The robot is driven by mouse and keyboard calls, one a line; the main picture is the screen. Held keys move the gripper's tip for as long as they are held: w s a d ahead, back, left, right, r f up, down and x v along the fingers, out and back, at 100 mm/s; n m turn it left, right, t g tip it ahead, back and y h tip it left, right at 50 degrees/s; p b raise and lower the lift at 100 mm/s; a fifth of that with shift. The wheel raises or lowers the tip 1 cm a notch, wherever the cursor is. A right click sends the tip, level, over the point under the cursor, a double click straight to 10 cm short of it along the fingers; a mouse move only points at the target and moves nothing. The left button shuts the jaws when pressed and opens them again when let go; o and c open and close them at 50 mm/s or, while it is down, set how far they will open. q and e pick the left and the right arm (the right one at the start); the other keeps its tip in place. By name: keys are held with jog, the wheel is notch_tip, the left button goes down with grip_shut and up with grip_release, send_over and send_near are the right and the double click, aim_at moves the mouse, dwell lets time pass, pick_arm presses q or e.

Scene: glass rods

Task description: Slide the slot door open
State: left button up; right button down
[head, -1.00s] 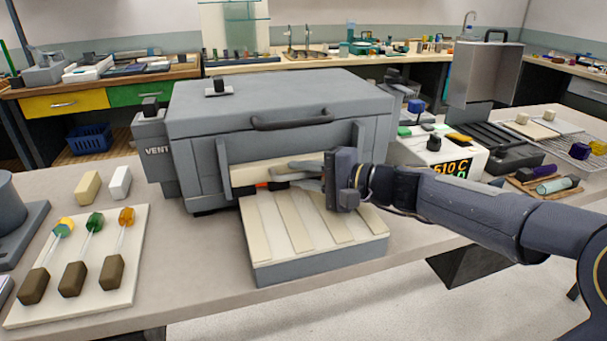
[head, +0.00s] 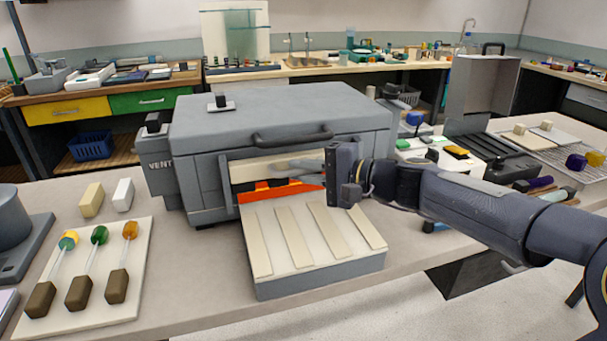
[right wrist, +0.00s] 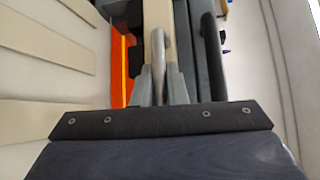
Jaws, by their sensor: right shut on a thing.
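The grey kiln box (head: 280,115) stands on the bench with a slot in its front. The cream slot door (head: 258,171) stands raised or shifted in the slot, and a glowing orange opening (head: 270,190) shows below it. My right gripper (head: 312,172) is at the right part of the slot, shut on the door's handle. In the right wrist view the fingers (right wrist: 160,88) close around the grey handle bar (right wrist: 158,60), beside the cream door (right wrist: 150,25) and the orange glow (right wrist: 117,60). My left gripper is not in view.
A shelf with cream strips (head: 315,265) sits right in front of the slot. A white board (head: 135,250) with several tipped glass rods lies at the left. A controller box (head: 425,150) stands right of the kiln. A lid handle (head: 292,132) juts out above the slot.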

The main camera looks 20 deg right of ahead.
jog(key=c, duration=1.7)
grip_release()
jog(key=shift+f, duration=0.1)
jog(key=v, duration=0.8)
